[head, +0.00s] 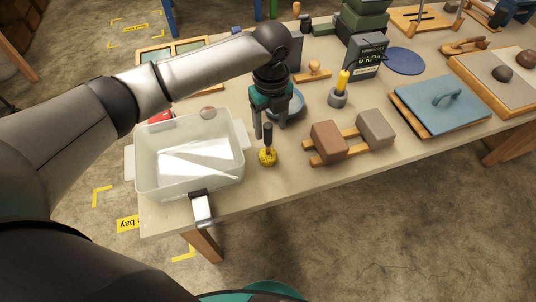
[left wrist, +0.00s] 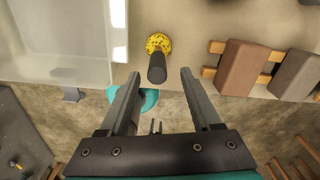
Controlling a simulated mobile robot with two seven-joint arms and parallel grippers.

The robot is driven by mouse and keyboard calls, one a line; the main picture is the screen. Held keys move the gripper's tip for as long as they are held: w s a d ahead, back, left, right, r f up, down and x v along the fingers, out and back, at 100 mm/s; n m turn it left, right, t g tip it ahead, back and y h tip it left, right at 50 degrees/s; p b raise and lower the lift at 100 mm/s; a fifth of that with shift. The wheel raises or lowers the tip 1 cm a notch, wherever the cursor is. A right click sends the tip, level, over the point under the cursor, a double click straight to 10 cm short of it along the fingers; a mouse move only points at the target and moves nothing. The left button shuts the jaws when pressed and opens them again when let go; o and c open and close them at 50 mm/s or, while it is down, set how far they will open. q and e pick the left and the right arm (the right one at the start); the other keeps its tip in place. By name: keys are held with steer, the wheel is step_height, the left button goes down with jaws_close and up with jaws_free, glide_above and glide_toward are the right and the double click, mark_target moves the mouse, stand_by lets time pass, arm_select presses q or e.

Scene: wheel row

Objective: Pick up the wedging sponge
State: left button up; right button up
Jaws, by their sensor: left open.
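The wedging sponge (head: 268,157) is a small yellow speckled sponge with a dark upright handle. It stands on the table right of the clear tub, and it also shows in the left wrist view (left wrist: 159,43). My left gripper (head: 270,131) is open and points down over the sponge. In the head view the handle's top shows near the fingertips. In the left wrist view the handle end lies between the open fingertips (left wrist: 161,75), and neither finger visibly touches it.
A clear tub (head: 147,182) stands close on the left, with a metal clip (head: 202,208) at the table's front edge. Brown and grey blocks (head: 328,141) lie on wooden bars to the right. A blue bowl (head: 297,104) sits behind the gripper. Bare table (head: 280,185) lies in front.

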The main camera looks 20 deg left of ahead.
mark_target(268, 138)
arm_select(q)
steer(key=shift+w+a+f+b, duration=0.1)
steer(key=shift+a+f+b, duration=0.2)
steer(key=shift+f, duration=1.2)
steer(key=shift+w+a+f+b, duration=0.1)
steer(key=shift+f+b, duration=0.3)
steer(key=shift+f, duration=1.1)
steer(key=shift+c, duration=0.2)
jaws_close()
